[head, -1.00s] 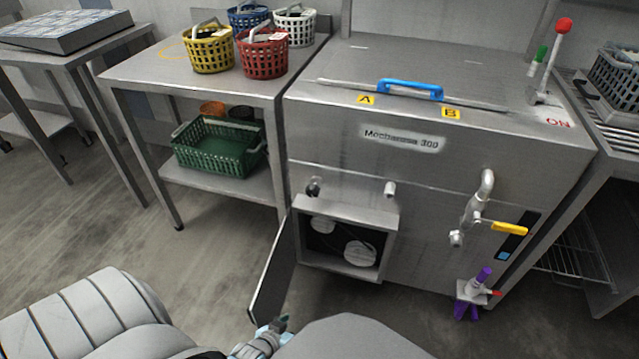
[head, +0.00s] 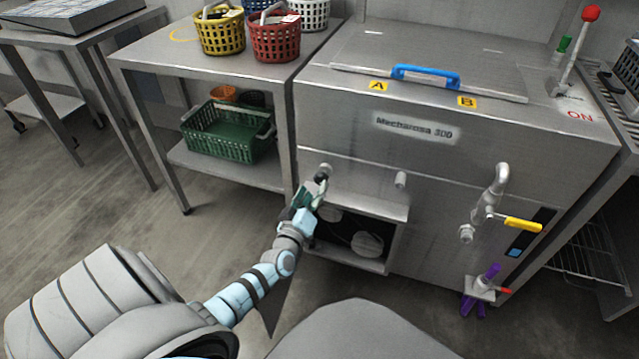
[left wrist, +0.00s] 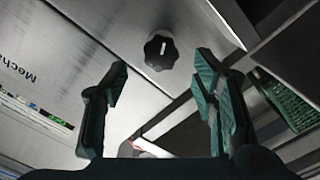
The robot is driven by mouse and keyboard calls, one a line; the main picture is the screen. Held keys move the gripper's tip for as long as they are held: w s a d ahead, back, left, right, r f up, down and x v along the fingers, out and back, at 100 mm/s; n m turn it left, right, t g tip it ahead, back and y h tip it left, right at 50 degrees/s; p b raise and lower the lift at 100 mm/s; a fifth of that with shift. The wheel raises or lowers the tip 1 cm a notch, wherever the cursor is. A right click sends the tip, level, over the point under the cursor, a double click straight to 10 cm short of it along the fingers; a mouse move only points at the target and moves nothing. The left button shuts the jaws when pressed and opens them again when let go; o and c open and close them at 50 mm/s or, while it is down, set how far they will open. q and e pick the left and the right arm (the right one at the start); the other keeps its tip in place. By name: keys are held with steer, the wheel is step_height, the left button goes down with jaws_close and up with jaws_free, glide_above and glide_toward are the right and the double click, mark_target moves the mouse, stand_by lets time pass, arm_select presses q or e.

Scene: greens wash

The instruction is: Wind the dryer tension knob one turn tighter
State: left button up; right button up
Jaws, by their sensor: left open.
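The dryer tension knob appears to be the dark lobed knob (left wrist: 160,50) with a white pointer line in the left wrist view, on the steel machine front. In the head view the knob (head: 324,171) sits at the front's left side, just beyond my fingertips. My left gripper (head: 316,190) points up at it, open and empty. In the left wrist view the fingers (left wrist: 162,68) stand apart, with the knob ahead, centred between them and apart from both. My right gripper is out of view.
The machine (head: 350,150) has an open lower compartment (head: 345,240) below the knob; its door (head: 272,310) hangs open, partly behind my arm. A yellow-handled tap (head: 522,224) is at right. A steel table (head: 160,60) with baskets stands left. Floor at left is clear.

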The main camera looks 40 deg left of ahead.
mark_target(319, 181)
arm_select(q)
steer(key=b+x, duration=0.1)
steer(key=x, duration=0.3)
steer(key=shift+w+a+f+b, duration=0.1)
steer(key=shift+w+f+b, duration=0.1)
steer(key=shift+w+b, duration=0.1)
steer(key=shift+w+a+r, duration=0.1)
steer(key=shift+w, duration=0.15)
steer(key=c, duration=1.2)
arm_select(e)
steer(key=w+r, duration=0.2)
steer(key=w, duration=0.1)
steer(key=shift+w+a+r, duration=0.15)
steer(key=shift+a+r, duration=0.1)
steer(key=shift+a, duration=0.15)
arm_select(q)
steer(key=shift+o, duration=0.2)
